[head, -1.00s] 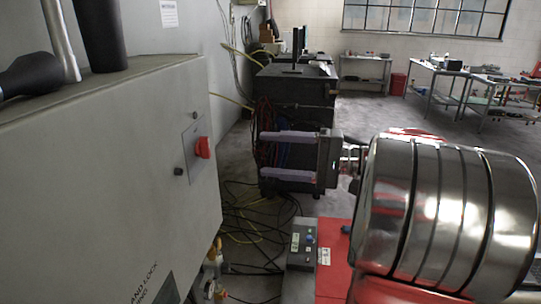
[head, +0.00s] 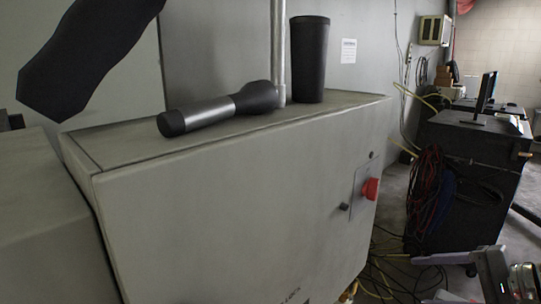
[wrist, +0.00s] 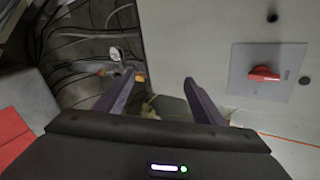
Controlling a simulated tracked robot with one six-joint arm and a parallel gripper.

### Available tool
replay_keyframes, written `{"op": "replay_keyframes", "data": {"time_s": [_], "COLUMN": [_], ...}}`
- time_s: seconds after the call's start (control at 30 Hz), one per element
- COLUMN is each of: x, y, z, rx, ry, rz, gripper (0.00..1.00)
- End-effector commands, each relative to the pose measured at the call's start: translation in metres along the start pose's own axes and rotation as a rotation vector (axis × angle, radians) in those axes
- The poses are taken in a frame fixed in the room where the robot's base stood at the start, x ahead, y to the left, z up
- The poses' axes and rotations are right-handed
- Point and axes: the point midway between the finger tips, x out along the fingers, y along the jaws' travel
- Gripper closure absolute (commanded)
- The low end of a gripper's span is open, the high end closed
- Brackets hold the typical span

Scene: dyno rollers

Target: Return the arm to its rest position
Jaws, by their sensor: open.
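My gripper (head: 430,270) shows at the lower right edge of the head view, partly cut off by the frame bottom. In the wrist view its two purple-grey fingers (wrist: 160,82) stand wide apart with nothing between them. The gripper is beside the front of the grey cabinet (head: 230,215), apart from it as far as I can see. The cabinet's red rotary switch (head: 370,189) also shows at the right of the wrist view (wrist: 263,74). Most of my arm is outside the head view.
A flashlight (head: 215,108) and a black cup (head: 309,60) stand or lie on the cabinet top near a metal pole. A dark bench (head: 465,165) with a monitor stands at the right. Cables (wrist: 75,45) and a gauge (wrist: 115,53) lie beyond the fingers.

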Motion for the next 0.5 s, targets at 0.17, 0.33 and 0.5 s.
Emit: {"op": "replay_keyframes", "data": {"time_s": [0.17,0.33,0.5], "x": [0.024,0.034,0.037], "y": [0.04,0.07,0.086], "z": [0.034,0.063,0.085], "rx": [-0.05,-0.163,-0.32], "ry": [0.019,0.053,0.092], "rz": [0.257,0.475,0.64], "gripper": [0.37,0.37,0.37]}}
